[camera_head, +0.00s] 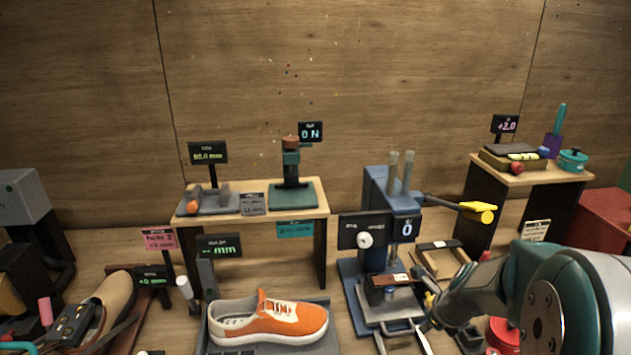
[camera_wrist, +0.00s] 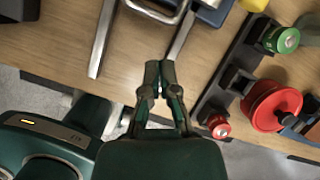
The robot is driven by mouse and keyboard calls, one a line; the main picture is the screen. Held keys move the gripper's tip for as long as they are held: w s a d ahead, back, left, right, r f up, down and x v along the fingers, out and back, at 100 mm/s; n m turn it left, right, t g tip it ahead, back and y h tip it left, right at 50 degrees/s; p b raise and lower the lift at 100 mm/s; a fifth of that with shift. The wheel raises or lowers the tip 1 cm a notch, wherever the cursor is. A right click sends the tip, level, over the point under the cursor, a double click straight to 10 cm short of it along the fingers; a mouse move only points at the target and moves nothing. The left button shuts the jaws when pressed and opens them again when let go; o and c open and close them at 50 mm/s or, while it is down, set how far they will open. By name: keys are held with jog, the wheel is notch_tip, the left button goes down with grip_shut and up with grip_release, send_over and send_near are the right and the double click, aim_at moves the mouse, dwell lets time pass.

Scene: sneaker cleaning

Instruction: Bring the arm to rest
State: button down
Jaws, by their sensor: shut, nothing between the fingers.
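My gripper (camera_wrist: 160,80) shows in the wrist view with its two dark fingers closed together and nothing between them. It hangs above the front part of the wooden workbench (camera_wrist: 60,52), apart from the things on it. In the head view my teal and white arm fills the lower right, and the fingertips are hard to make out there. An orange sneaker (camera_head: 270,319) with a white sole rests on a grey stand at the front middle, left of my arm.
A blue press machine (camera_head: 375,205) with a yellow-ended lever (camera_head: 478,212) stands left of my arm. In the wrist view a dark rack (camera_wrist: 232,75) holds a red pot (camera_wrist: 268,104) and a green-capped can (camera_wrist: 285,40) right of the fingers. The bench edge runs below.

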jog(key=s+a+r+n, duration=0.6)
jog(key=s+n, duration=0.3)
jog(key=n, duration=0.6)
jog(key=s+a+r+n+t+h, duration=0.1)
jog(key=s+a+r+n, duration=0.6)
jog(key=n, duration=0.8)
notch_tip(320, 180, up, 2)
jog(key=shift+s+r, duration=0.15)
jog(key=shift+s, duration=1.05)
